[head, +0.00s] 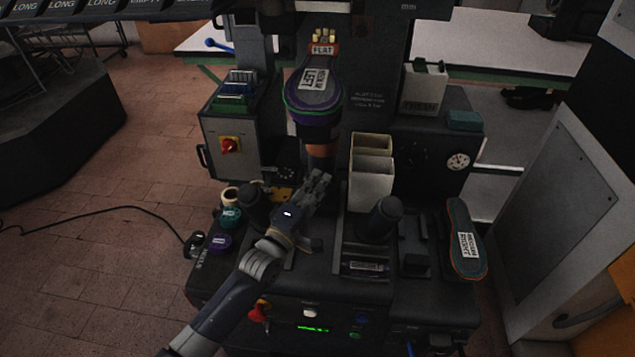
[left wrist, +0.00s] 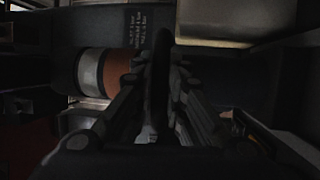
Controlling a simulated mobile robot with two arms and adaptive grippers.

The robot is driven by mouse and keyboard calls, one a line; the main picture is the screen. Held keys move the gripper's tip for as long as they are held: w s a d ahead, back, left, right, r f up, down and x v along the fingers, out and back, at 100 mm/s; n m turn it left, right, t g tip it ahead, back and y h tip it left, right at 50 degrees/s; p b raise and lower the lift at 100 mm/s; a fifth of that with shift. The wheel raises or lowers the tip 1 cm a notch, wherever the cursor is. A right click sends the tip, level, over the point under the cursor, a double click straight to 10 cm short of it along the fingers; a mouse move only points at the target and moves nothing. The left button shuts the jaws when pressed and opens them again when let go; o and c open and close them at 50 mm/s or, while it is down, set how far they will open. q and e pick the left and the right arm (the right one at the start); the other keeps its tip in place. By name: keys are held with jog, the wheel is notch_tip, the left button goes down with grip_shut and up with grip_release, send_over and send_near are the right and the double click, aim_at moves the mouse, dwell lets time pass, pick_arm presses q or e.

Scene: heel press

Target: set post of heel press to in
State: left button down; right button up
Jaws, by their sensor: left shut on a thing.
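The heel press (head: 280,290) stands in front of me in the head view. Its post (head: 321,152) is a dark column with an orange band, and it carries a purple and green last labelled left (head: 313,88). The banded post also shows sideways in the left wrist view (left wrist: 90,72). My left gripper (head: 320,182) is just in front of the post's lower part. In the left wrist view its fingers (left wrist: 162,85) are shut on a thin dark part (left wrist: 163,65) between them. The fingers hide much of this part, and I cannot tell how it joins the post. My right gripper is not in view.
A cream divided bin (head: 371,175) stands right of the post. Dark round knobs flank my left gripper, one at left (head: 253,205) and one at right (head: 380,217). A shoe sole (head: 466,240) lies at the right edge. A gauge (head: 458,161) sits behind.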

pick_arm(q)
jog(key=shift+w+r, duration=0.1)
jog(key=shift+r, duration=0.05)
jog(key=c, duration=1.6)
grip_release()
jog(key=shift+w, duration=0.1)
jog(key=shift+c, duration=0.2)
jog(key=shift+o, duration=0.2)
jog(key=shift+w, duration=0.1)
jog(key=shift+s+a+f, duration=0.25)
jog(key=shift+s+f, duration=0.1)
jog(key=shift+s, duration=0.3)
jog(key=v, duration=1)
jog(key=shift+s+a, duration=0.15)
jog(key=shift+s, duration=0.15)
